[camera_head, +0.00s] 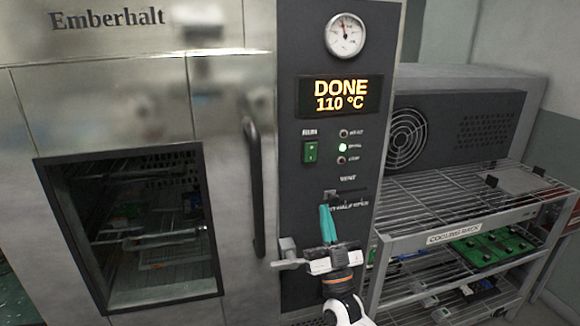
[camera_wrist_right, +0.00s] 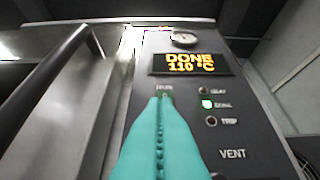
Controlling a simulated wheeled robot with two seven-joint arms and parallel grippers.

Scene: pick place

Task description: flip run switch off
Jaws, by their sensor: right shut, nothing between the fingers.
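The run switch (camera_head: 311,152) is a green rocker on the oven's dark control panel (camera_head: 300,215), under a small label and left of the indicator lamps. My right gripper (camera_head: 325,208) is below and slightly right of it in the head view, its teal fingers shut together, pointing up, empty. In the right wrist view the shut fingers (camera_wrist_right: 160,102) cover most of the switch, and only the small label (camera_wrist_right: 164,87) shows above the tips. I cannot tell whether the tips touch the panel. My left gripper is not in view.
The display (camera_head: 340,97) reads DONE 110 °C. The middle lamp (camera_head: 342,148) glows green. A vent slider (camera_head: 331,194) lies just above my fingers. The door handle (camera_head: 254,185) stands out on the left. A cooling rack (camera_head: 405,242) with boards stands on the right.

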